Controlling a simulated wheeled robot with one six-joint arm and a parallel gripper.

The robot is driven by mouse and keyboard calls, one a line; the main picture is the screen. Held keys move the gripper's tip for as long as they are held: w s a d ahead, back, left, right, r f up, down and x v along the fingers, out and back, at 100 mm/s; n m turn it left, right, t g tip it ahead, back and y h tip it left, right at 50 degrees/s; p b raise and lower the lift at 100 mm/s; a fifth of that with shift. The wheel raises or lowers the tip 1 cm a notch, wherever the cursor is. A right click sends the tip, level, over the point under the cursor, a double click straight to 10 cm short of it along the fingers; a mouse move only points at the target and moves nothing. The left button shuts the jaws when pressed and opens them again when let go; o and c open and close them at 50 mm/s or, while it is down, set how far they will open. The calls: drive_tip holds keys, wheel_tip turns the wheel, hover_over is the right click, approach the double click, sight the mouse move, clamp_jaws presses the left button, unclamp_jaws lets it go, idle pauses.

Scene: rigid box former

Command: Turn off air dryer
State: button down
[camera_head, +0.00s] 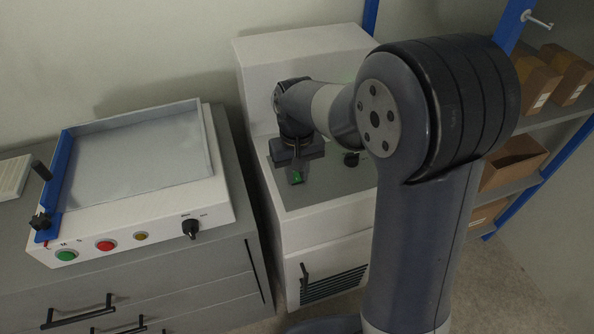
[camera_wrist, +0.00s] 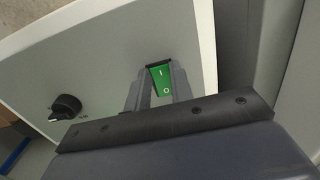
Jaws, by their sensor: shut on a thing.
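The air dryer appears to be the white cabinet (camera_head: 330,238) with a grey sloped top panel. A green rocker switch (camera_wrist: 161,80) marked I and O sits on that panel; its green face also shows in the head view (camera_head: 297,177). My gripper (camera_head: 296,171) reaches down to the panel from above. In the wrist view its two fingers (camera_wrist: 158,86) stand on either side of the switch, shut on it.
A white machine with a grey tray bed (camera_head: 140,150) stands on the drawer unit (camera_head: 150,290) to the left, with green, red and yellow buttons. A blue-framed shelf (camera_head: 535,140) with cardboard boxes is at the right. A narrow gap separates the drawer unit from the cabinet.

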drive_tip(key=p, duration=0.1)
drive_tip(key=g+p, duration=0.1)
drive_tip(key=p, duration=0.1)
drive_tip(key=shift+w+r, duration=0.2)
drive_tip(key=shift+r, duration=0.2)
drive_tip(key=g+p, duration=0.1)
drive_tip(key=p, duration=0.2)
drive_tip(key=shift+w+a+f+g+h, duration=0.15)
drive_tip(key=shift+w+g+h, duration=0.1)
drive_tip(key=shift+g+h, duration=0.15)
drive_tip(key=shift+f, duration=0.1)
drive_tip(key=c, duration=1.2)
unclamp_jaws()
drive_tip(key=shift+c, duration=0.2)
drive_tip(key=v, duration=1)
drive_tip(key=shift+r+p, duration=0.35)
drive_tip(key=shift+r, duration=0.05)
drive_tip(key=shift+w+f, duration=0.1)
drive_tip(key=shift+f, duration=0.05)
